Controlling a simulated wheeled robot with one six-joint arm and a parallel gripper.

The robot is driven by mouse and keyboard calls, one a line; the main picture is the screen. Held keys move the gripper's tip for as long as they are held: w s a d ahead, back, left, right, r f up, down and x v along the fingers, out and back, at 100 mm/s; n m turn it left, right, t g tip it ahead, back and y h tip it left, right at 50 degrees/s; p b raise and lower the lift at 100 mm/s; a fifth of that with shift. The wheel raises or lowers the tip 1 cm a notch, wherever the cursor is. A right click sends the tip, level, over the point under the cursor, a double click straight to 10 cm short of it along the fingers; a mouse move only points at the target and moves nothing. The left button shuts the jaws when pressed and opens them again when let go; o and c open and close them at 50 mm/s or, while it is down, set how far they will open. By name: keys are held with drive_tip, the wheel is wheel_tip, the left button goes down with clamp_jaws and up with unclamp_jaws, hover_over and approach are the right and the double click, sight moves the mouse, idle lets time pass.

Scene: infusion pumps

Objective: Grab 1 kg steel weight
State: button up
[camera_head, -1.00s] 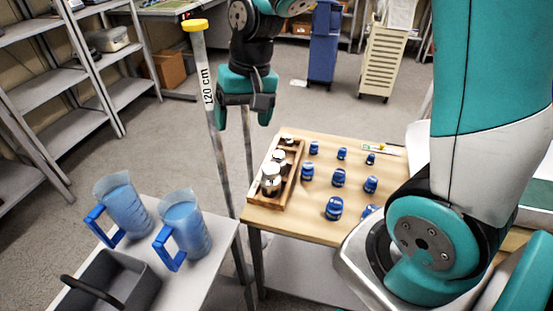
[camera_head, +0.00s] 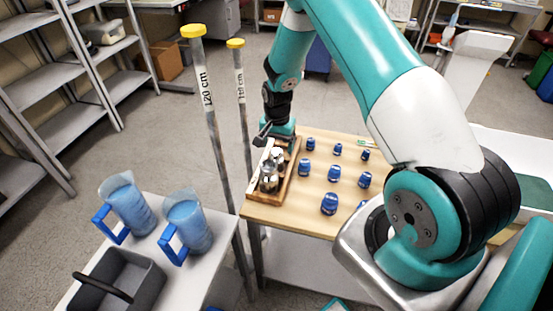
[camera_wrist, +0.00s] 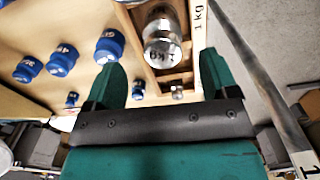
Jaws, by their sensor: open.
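The 1 kg steel weight (camera_wrist: 163,50) is a shiny cylinder marked "1 kg". It sits in a wooden rack (camera_wrist: 188,82) whose edge also reads "1 kg". My gripper (camera_wrist: 161,64) is open in the wrist view, with one teal finger on each side of the weight's near end; whether they touch it I cannot tell. In the head view my gripper (camera_head: 280,138) is over the far end of the rack (camera_head: 284,192) and hides part of it. Steel weights (camera_head: 269,181) show in the rack there; their marks are too small to read.
Several blue weights (camera_head: 329,204) stand on the wooden table (camera_head: 290,220) right of the rack. Tall poles with yellow caps (camera_head: 205,90) stand just left of the table. Two blue jugs (camera_head: 186,228) and a grey caddy (camera_head: 120,270) are on the near left table.

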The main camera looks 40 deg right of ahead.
sight(276, 158)
drive_tip(key=shift+w+a+f+p, duration=0.1)
drive_tip(key=shift+f+p, duration=0.85)
drive_tip(key=shift+f, duration=2.35)
drive_tip(key=shift+r, duration=0.1)
clamp_jaws()
